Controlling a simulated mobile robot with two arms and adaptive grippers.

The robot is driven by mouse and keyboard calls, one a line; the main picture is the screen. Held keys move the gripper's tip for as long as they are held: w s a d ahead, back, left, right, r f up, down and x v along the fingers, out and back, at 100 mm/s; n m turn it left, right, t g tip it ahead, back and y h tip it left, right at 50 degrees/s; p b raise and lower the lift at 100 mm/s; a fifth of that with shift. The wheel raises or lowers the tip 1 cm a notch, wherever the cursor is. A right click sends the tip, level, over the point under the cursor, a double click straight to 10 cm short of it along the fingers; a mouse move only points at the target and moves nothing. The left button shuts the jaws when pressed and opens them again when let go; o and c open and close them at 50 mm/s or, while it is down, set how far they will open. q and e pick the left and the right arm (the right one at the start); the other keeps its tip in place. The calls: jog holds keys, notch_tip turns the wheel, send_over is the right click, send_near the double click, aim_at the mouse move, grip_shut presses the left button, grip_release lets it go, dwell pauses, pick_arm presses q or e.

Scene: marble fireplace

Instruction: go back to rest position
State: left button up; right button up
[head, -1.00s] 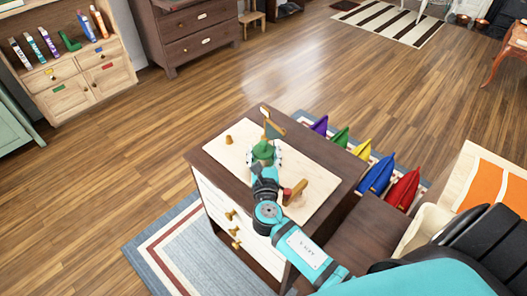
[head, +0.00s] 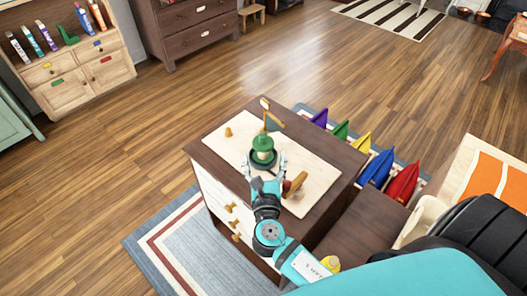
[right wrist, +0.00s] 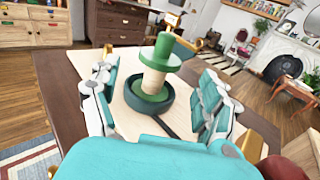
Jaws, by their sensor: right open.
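My right gripper (head: 268,181) is open above the wooden cabinet (head: 330,158), with its fingers pointing at a green stacked piece (head: 263,145). In the right wrist view the green piece (right wrist: 158,65) has a green top and disc, a pale wooden middle and a dark green round base. It stands upright beyond and between the spread fingers (right wrist: 157,110), with a visible gap on each side. My left gripper is not in view.
A pale board (head: 310,165) covers part of the cabinet top. Several coloured pointed objects (head: 375,170) line up on the floor at the right. Open floor lies beyond.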

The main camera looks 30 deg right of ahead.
jog(key=shift+s+a, duration=0.2)
jog(key=shift+s, duration=0.1)
